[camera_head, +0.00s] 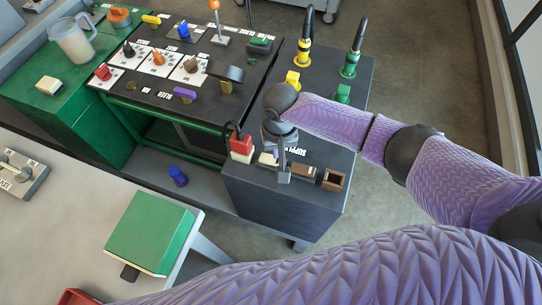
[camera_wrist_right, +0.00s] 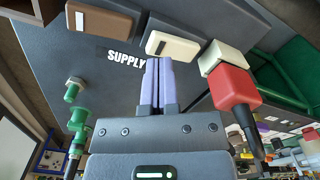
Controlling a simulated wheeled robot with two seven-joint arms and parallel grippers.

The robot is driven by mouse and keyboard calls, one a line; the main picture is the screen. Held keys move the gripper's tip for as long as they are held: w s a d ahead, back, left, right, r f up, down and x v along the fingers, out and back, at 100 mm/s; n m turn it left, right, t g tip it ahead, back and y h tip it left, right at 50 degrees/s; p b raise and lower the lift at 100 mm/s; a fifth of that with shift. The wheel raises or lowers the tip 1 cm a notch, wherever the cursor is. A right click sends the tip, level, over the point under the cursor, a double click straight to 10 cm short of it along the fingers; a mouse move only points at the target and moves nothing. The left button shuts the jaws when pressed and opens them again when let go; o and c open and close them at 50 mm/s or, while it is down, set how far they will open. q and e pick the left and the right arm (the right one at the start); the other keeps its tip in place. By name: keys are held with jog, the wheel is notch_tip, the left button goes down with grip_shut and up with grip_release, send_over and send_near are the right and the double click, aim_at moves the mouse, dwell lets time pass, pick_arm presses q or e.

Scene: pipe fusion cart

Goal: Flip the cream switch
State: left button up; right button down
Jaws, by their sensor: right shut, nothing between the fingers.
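The cream switch (camera_head: 267,159) is a small rounded block with a dark slot, on the front part of the dark cabinet's top. In the head view my right gripper (camera_head: 284,178) points down just to its right and hides part of it. In the right wrist view the cream switch (camera_wrist_right: 176,46) shows clearly, and my right gripper (camera_wrist_right: 158,60) has its two purple fingers together with nothing between them. The fingertips are close to the switch's edge; I cannot tell whether they touch it. My left gripper is not in view.
A red plug (camera_head: 241,144) in a cream socket stands left of the switch. A brown switch (camera_head: 304,171) and an open brown box (camera_head: 333,180) lie to the right. Yellow (camera_head: 304,52) and green (camera_head: 350,65) fittings stand farther back. A green box (camera_head: 152,232) sits on the near table.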

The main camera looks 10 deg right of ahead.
dwell(0.3)
jog(key=shift+f+b, duration=0.8)
jog(key=shift+f, duration=0.5)
dwell(0.6)
notch_tip(320, 180, up, 7)
jog(key=p, duration=0.8)
jog(key=shift+r, duration=0.15)
